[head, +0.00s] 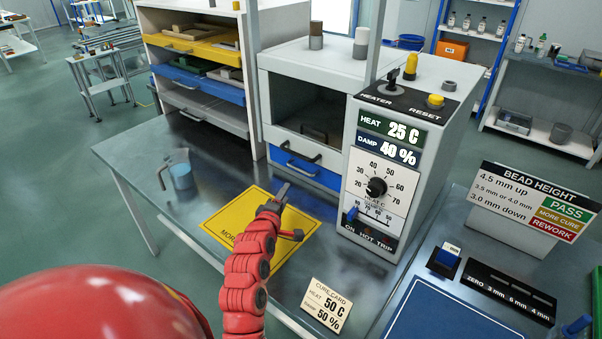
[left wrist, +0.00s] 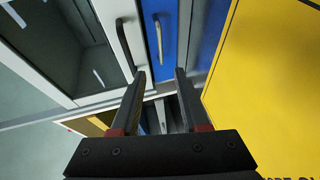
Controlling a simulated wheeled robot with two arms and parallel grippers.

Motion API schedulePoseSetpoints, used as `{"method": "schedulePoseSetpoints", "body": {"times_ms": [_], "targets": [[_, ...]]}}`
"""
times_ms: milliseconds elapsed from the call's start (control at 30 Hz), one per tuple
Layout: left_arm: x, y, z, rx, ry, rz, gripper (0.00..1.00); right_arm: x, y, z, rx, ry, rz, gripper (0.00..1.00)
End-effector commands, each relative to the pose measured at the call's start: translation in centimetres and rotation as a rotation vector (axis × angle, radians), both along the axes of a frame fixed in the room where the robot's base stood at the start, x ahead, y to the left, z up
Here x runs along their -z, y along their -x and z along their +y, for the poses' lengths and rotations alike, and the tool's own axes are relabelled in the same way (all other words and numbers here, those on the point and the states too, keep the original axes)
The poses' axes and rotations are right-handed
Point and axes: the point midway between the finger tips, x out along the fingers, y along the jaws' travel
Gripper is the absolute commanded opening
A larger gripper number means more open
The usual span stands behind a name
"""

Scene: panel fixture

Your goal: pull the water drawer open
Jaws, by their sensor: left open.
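The blue water drawer (head: 318,176) is at the bottom of the grey chamber cabinet in the head view. Its front looks flush with the cabinet, and a bar handle (head: 300,166) crosses it. In the left wrist view the blue front (left wrist: 171,20) and its metal handle (left wrist: 158,38) lie just beyond my fingertips, roughly in line with the gap between them. My left gripper (head: 283,190) is open and empty, in front of the drawer and above the yellow mat. It also shows in the left wrist view (left wrist: 160,76). Contact with the handle is not visible. My right gripper is not in view.
The chamber door's dark handle (left wrist: 124,45) is close to the left fingertip in the wrist view. A yellow mat (head: 228,222) lies on the bench beneath my left arm. A beaker (head: 181,172) stands left, the control panel (head: 376,165) right, and a cure card (head: 327,305) in front.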

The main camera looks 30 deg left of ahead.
Motion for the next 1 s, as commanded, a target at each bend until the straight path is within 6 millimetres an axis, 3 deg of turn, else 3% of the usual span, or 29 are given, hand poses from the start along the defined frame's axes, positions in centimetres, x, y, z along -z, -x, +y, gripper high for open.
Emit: {"method": "schedulePoseSetpoints", "body": {"times_ms": [500, 1000], "targets": [[1.5, -8.2, 2.6, 0.002, -0.002, 0.002, 0.45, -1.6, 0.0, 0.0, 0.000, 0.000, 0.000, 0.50], [2.9, -13.9, 4.6, 0.001, -0.003, 0.001, 0.45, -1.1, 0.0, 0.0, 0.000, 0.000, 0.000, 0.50]]}}
